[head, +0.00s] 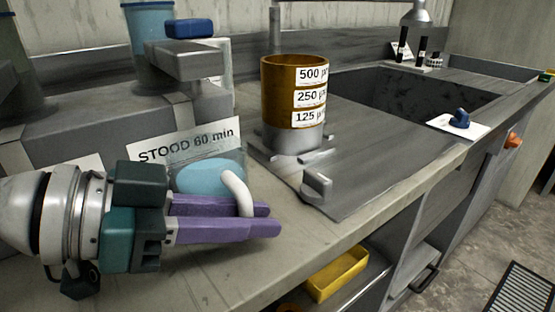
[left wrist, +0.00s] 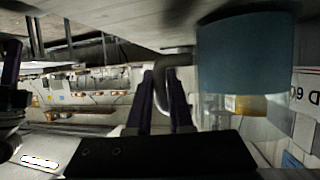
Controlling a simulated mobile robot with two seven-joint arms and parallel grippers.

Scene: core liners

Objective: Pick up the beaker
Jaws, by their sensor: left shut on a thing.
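The beaker (head: 207,177) has a blue body and a pale curved handle. In the head view it sits behind my left gripper (head: 272,219), on the counter side near the "STOOD 60 min" card. My left gripper, with purple fingers, is shut on the handle. The left wrist view shows the grey handle (left wrist: 178,62) between the fingers, and the beaker (left wrist: 243,55) to the right, blue with a clear part. Whether its base touches the counter is hidden. A dark, cut-off shape at that view's left edge looks like my right gripper (left wrist: 12,62); its jaws cannot be made out.
A brown labelled cylinder (head: 293,92) stands on a grey base to the right. Behind is a grey block apparatus (head: 190,62) with another blue container (head: 150,45). A sink (head: 410,97) lies at the back right. A yellow tray (head: 337,274) is below the counter edge.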

